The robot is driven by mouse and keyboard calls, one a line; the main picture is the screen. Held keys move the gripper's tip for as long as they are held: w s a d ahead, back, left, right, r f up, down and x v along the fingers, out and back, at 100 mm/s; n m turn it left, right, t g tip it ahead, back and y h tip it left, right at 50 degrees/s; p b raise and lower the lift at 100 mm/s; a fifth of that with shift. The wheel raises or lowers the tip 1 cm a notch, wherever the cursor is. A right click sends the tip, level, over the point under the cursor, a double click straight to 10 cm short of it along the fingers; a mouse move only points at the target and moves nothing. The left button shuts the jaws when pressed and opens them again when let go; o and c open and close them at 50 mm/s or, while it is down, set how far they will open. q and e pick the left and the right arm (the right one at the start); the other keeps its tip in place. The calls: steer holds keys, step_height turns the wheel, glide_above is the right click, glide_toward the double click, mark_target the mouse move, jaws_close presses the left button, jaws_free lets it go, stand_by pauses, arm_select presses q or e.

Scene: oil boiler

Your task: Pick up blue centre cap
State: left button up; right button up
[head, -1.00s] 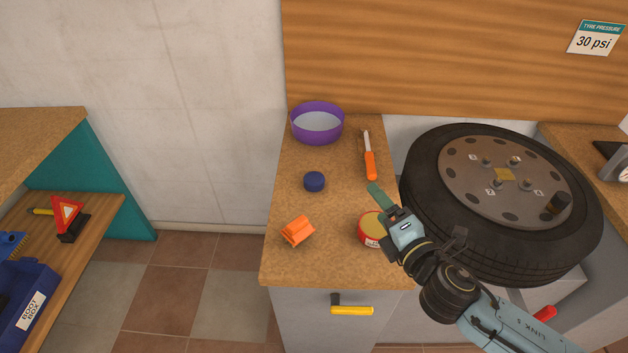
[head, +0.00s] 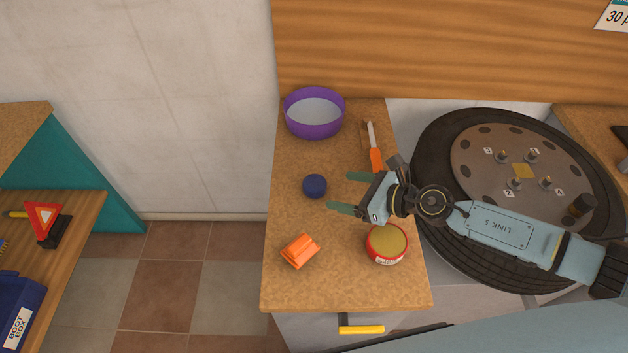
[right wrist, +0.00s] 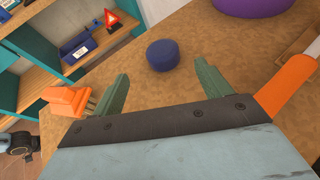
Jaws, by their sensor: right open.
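The blue centre cap (head: 314,186) is a small round dark-blue piece on the wooden worktop, left of my right gripper. My right gripper (head: 346,192) is open and empty, its two green fingers pointing left toward the cap. In the right wrist view the cap (right wrist: 163,55) lies beyond the fingertips, roughly between their lines, and is not touched. My left gripper is not in view.
On the worktop (head: 345,290) stand a purple bowl (head: 314,128), an orange-handled tool (head: 375,158), an orange piece (head: 300,250) and a red tin (head: 388,246). A wheel (head: 450,270) lies to the right. The worktop around the cap is clear.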

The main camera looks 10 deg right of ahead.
mark_target(322, 185)
steer(key=shift+x, duration=0.8)
steer(key=shift+w+a+f, duration=0.15)
steer(key=shift+w+a, duration=0.05)
steer(key=shift+b+x, duration=0.3)
steer(key=shift+x, duration=0.9)
steer(key=x, duration=0.2)
steer(key=shift+w+f, duration=0.25)
steer(key=shift+w, duration=0.05)
steer(key=shift+w+a, duration=0.15)
steer(key=shift+a, duration=0.1)
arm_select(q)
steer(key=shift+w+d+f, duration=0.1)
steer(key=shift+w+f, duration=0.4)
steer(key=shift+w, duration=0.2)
arm_select(e)
steer(key=c, duration=1.1)
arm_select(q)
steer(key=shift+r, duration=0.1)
